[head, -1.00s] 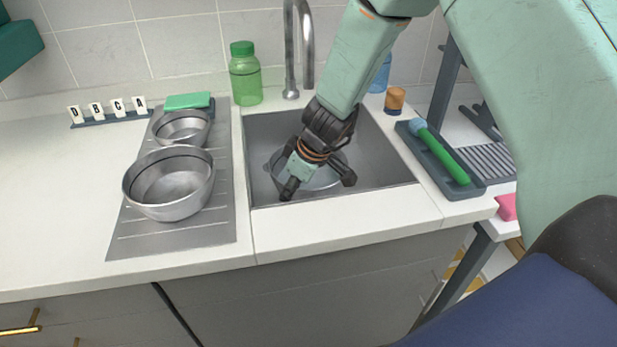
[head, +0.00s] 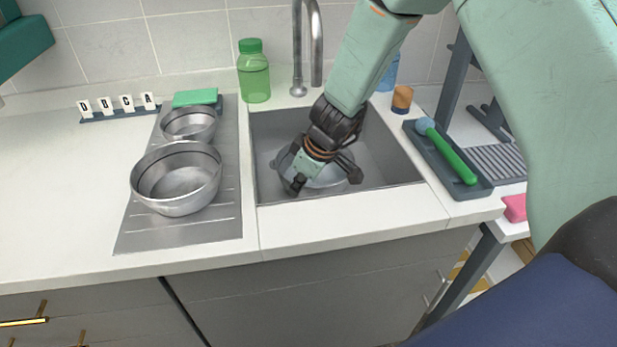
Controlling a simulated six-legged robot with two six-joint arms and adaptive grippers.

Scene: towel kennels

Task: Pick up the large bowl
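A larger steel bowl (head: 177,192) stands upright on the ribbed drainboard left of the sink. A smaller steel bowl (head: 189,125) stands behind it. A round metal vessel (head: 328,176), probably a bowl, sits in the sink, partly hidden by my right gripper. My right gripper (head: 324,184) reaches down into the sink over this vessel, with its fingers spread apart. Whether the fingers touch the vessel I cannot tell. My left gripper is not in view.
The sink (head: 390,150) has a tall faucet (head: 298,60) behind it. A green bottle (head: 254,75) and an orange-brown jar (head: 402,99) stand at the back. A tray (head: 480,187) with a green-handled brush (head: 448,155) lies to the right. The left counter is mostly clear.

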